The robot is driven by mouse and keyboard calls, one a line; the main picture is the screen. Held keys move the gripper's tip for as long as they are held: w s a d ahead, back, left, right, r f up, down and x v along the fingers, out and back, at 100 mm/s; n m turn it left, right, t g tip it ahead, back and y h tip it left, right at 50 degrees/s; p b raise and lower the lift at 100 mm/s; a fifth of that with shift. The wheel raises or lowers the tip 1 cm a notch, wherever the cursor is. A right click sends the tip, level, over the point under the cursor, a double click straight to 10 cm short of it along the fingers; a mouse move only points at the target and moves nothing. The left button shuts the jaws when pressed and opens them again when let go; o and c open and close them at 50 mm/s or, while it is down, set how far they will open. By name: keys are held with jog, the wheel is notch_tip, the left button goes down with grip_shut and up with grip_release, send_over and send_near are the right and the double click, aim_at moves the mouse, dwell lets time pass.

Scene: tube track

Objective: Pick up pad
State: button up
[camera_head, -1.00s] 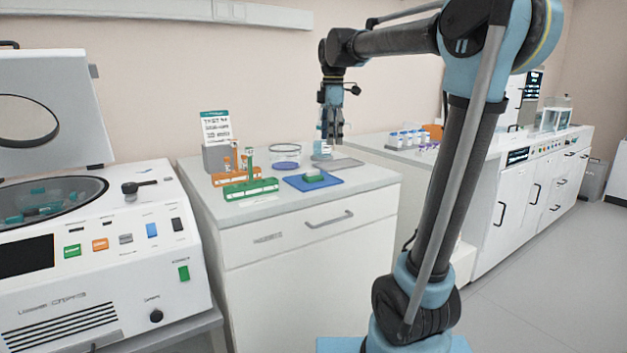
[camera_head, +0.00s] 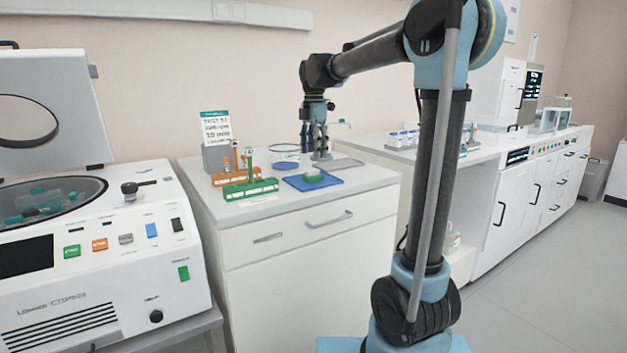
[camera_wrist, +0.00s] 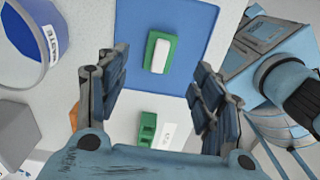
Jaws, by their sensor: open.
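A small green pad with a white top (camera_wrist: 162,56) lies on a blue mat (camera_wrist: 193,22) in the wrist view. In the head view the pad (camera_head: 314,177) is a small green block on the blue mat (camera_head: 330,184) on the white cabinet. My gripper (camera_head: 319,155) hangs pointing down, behind the pad in the head view. In the wrist view my gripper (camera_wrist: 158,88) has its fingers spread wide and holds nothing. The pad appears between the finger lines, beyond the tips. The height gap cannot be told exactly.
Green and orange tube racks (camera_head: 250,188) stand left of the mat. A round clear dish (camera_head: 285,151) is behind it, and a grey tray (camera_head: 340,163) is at its back right. A container marked WASTE (camera_wrist: 50,42) is at the wrist view's left. A centrifuge (camera_head: 100,250) stands left.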

aim_at(313, 171)
jog(key=shift+a+f, duration=0.2)
jog(key=shift+f, duration=4)
jog(key=c, duration=1)
